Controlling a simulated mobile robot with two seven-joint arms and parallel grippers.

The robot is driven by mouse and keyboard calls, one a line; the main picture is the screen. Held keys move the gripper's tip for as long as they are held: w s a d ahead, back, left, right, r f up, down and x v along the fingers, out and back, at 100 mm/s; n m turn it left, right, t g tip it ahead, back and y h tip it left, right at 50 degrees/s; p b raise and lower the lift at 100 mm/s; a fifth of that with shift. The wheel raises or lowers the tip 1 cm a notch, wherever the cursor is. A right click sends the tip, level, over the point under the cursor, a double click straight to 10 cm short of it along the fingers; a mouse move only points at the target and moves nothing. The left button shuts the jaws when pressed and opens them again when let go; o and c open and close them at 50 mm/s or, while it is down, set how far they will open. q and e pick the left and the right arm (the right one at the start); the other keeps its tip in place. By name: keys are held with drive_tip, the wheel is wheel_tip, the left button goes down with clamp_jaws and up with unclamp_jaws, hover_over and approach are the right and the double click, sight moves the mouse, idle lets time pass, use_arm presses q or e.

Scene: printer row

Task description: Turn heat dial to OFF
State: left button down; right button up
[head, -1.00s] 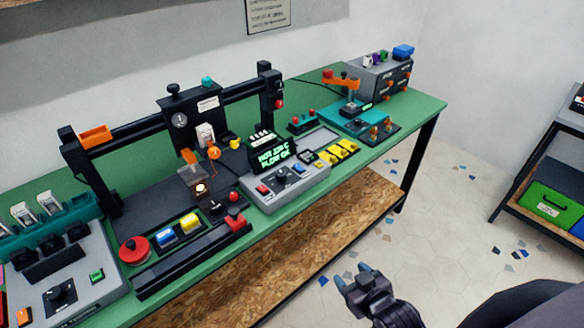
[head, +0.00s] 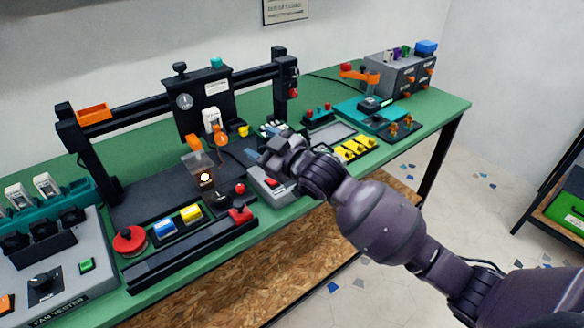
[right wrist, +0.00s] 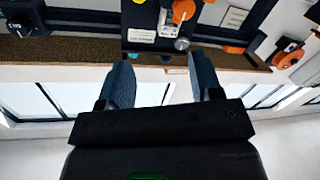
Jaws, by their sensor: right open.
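The grey control box (head: 258,188) with a red switch (head: 272,182) stands on the green bench in the head view. My right arm covers most of its top, so its dial and lit display are hidden now. My right gripper (head: 262,152) is over the back of this box, and I cannot tell whether it touches anything. In the right wrist view my right gripper (right wrist: 166,85) is open, with nothing between its two blue-grey fingers. No dial on the box can be made out there. My left gripper is not in view.
A black gantry (head: 190,100) with an orange-nozzled head stands left of my gripper. A red button (head: 129,240) and the grey fan tester (head: 60,262) are further left. Yellow blocks (head: 355,149) and a teal stand lie to the right. Floor in front is clear.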

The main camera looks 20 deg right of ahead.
drive_tip(key=w+a+r+n+g+b, duration=0.1)
drive_tip(key=w+a, duration=0.1)
drive_tip(key=w+a+r+n+g+b, duration=0.1)
drive_tip(key=w+r, duration=0.1)
drive_tip(key=w, duration=0.1)
drive_tip(key=w+a+r+n+g+b, duration=0.1)
drive_tip(key=w+a, duration=0.1)
drive_tip(key=shift+w+a+r+n+b, duration=0.15)
drive_tip(key=shift+w+a+n+b, duration=0.15)
drive_tip(key=shift+n+b, duration=0.1)
drive_tip(key=w+d+f+g+h+b, duration=0.35)
drive_tip(key=d+g+h, duration=0.35)
drive_tip(key=d, duration=0.3)
drive_tip(key=s+d+f+g+h+b, duration=0.1)
drive_tip(key=s+d+f+g, duration=0.2)
drive_tip(key=s+d+g, duration=0.15)
drive_tip(key=shift+g, duration=0.35)
wheel_tip(320, 180, down, 9)
drive_tip(key=shift+s+b, duration=0.1)
drive_tip(key=shift+b, duration=0.85)
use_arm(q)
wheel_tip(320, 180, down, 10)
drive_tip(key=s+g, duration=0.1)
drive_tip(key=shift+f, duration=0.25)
use_arm(e)
drive_tip(key=shift+f, duration=0.55)
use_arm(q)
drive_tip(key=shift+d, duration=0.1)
